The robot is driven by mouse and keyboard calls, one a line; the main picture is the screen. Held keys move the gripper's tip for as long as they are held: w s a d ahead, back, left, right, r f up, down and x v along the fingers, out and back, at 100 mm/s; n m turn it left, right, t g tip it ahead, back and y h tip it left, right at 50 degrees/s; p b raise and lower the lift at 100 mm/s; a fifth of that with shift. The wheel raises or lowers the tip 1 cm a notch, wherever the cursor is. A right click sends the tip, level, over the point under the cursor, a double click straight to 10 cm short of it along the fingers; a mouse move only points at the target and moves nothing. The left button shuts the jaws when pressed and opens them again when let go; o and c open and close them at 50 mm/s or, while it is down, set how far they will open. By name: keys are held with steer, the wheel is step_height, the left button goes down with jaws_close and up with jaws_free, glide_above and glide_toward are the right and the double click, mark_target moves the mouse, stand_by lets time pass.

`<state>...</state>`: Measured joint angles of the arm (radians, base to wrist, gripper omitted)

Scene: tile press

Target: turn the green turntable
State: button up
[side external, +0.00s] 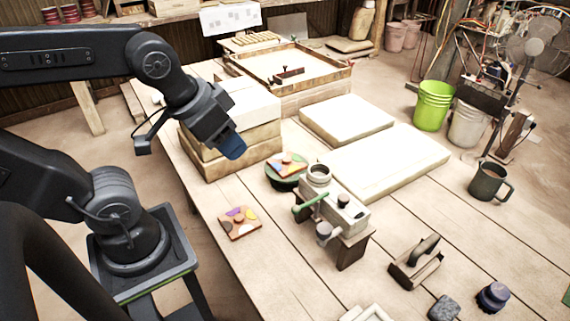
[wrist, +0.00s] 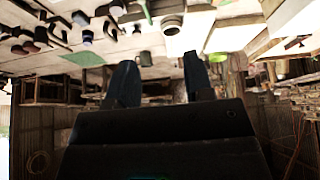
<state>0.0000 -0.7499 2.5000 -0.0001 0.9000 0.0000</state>
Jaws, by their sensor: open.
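The green turntable (side external: 282,184) is a low round stand on the table, beside the press (side external: 338,207). A square tile (side external: 289,162) with coloured patches lies on top of it and hides much of its face. My gripper (side external: 233,149) is up and to the left of the turntable, in front of the stacked blocks and apart from the turntable. In the wrist view its two dark fingers (wrist: 160,82) stand apart with nothing between them. That view looks upside down, and I cannot pick out the turntable in it for sure.
A second patterned tile (side external: 240,222) lies on the table left of the press. Stacked boards (side external: 240,135) stand behind my gripper. Pale slabs (side external: 390,162) lie right of the turntable. A mug (side external: 489,182) and a handled block (side external: 416,264) are farther right. Bare planks surround them.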

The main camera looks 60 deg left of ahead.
steer(key=w+a+f+m+t+y, duration=0.25)
steer(key=w+a+f+m, duration=0.55)
steer(key=w+a+f, duration=0.45)
step_height(320, 180, down, 14)
steer(key=w+a+m+t+h, duration=0.25)
steer(key=m+h, duration=0.35)
steer(key=m, duration=0.4)
steer(key=shift+t+y, duration=0.25)
steer(key=shift+t, duration=0.15)
steer(key=x, duration=1.2)
steer(key=shift+f, duration=0.2)
steer(key=shift+s, duration=0.1)
jaws_close()
